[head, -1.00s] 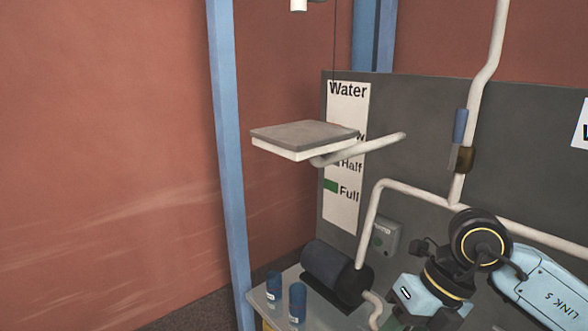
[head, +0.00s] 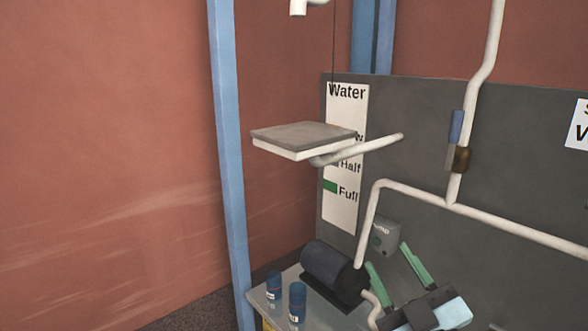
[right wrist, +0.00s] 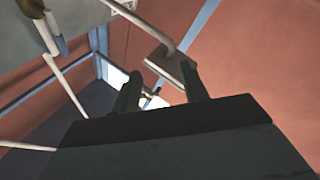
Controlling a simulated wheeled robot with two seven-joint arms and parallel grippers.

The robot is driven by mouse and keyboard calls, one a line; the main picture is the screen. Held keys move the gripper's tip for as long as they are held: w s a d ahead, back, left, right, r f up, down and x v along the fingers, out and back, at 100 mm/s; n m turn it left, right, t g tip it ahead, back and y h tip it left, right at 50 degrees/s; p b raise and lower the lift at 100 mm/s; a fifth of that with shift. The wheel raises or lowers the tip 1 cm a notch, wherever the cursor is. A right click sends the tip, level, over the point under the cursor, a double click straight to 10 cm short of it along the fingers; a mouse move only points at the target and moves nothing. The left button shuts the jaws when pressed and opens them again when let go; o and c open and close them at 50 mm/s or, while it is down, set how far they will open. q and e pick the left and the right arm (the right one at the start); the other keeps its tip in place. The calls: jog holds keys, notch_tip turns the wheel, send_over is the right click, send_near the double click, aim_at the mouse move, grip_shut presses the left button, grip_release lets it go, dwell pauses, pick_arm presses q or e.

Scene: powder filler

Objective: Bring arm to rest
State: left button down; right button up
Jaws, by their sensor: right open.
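My right gripper (head: 396,266) is at the bottom right of the head view, with its two green fingers spread apart and nothing between them. It is just right of the dark pump motor and in front of the grey panel. In the right wrist view its fingers (right wrist: 162,88) also stand apart and empty. My left gripper is in neither view.
A dark cylindrical motor (head: 330,268) and two blue cups (head: 297,302) stand on a grey table (head: 262,300). White pipes (head: 410,190) run along the panel (head: 425,120), with a blue-handled valve (head: 457,128). A flat grey-topped plate (head: 300,136) juts out by the blue post (head: 229,150).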

jog(key=s+d+f+m+g+h, duration=0.4)
jog(key=f+g, duration=0.1)
jog(key=f, duration=0.5)
jog(key=s+d+f+m+g+h, duration=0.3)
jog(key=d+f+m+g+h, duration=0.1)
jog(key=f, duration=0.6)
jog(key=s+f+g+y, duration=0.1)
jog(key=s+f+g, duration=0.35)
jog(key=s, duration=0.35)
jog(key=s+f+g, duration=0.4)
jog(key=s+f, duration=0.1)
jog(key=s, duration=0.3)
notch_tip(320, 180, down, 33)
jog(key=s+g+b, duration=0.2)
jog(key=b, duration=0.5)
jog(key=s+d+f+b, duration=0.2)
jog(key=s+f+b, duration=0.3)
jog(key=s+f, duration=1)
notch_tip(320, 180, down, 4)
jog(key=shift+s+r+g+b, duration=0.1)
jog(key=shift+s+g+b, duration=0.05)
jog(key=shift+g+b, duration=0.2)
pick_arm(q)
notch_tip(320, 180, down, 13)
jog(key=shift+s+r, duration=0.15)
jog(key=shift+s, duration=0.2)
pick_arm(e)
jog(key=shift+s, duration=0.15)
